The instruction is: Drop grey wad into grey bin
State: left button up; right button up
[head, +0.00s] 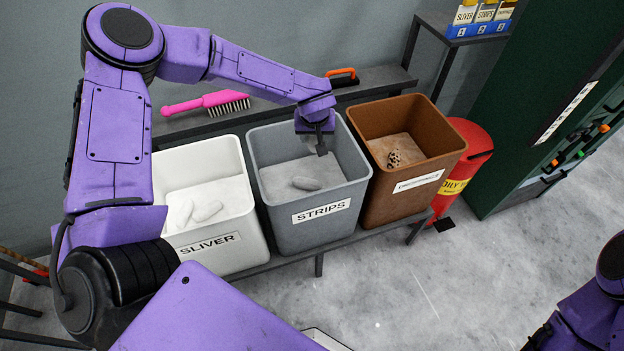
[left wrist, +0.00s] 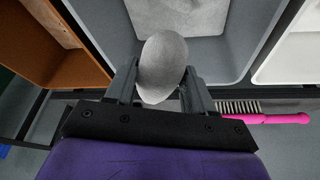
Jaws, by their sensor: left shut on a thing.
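The grey bin (head: 300,236), labelled STRIPS, stands between a white and a brown bin; one grey wad (head: 305,183) lies on its floor. My left gripper (head: 321,142) is over the back right part of this bin. In the left wrist view, my left gripper (left wrist: 158,84) is shut on another grey wad (left wrist: 163,62), with a finger on each side. The grey bin's wall (left wrist: 215,55) lies beyond it there. In the head view the held wad is mostly hidden by the gripper. My right gripper is out of view; only part of my right arm shows at the lower right.
The white SLIVER bin (head: 215,252) holds pale wads. The brown bin (head: 415,195) holds a dark speckled wad (head: 394,159). A pink brush (head: 208,103) and an orange-handled tool (head: 342,77) lie on the shelf behind. A red bin (head: 470,150) stands at right.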

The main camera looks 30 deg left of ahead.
pick_arm(q)
jog(key=w+a+n+y+p, duration=0.1)
jog(key=w+a+n+p, duration=0.15)
jog(key=a, duration=0.45)
notch_tip(320, 180, down, 7)
jog(key=b, duration=0.7)
jog(key=shift+w+r+g, duration=0.2)
jog(key=shift+w+g, duration=0.1)
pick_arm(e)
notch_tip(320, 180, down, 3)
pick_arm(q)
jog(key=o, duration=1.1)
jog(key=shift+d+r+n, duration=0.1)
jog(key=shift+n, duration=0.15)
jog(key=b+v, duration=0.1)
jog(key=v, duration=0.9)
jog(key=shift+s+r, duration=0.1)
jog(key=shift+r, duration=0.05)
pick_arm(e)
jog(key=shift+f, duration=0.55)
pick_arm(q)
jog(key=shift+d, duration=0.1)
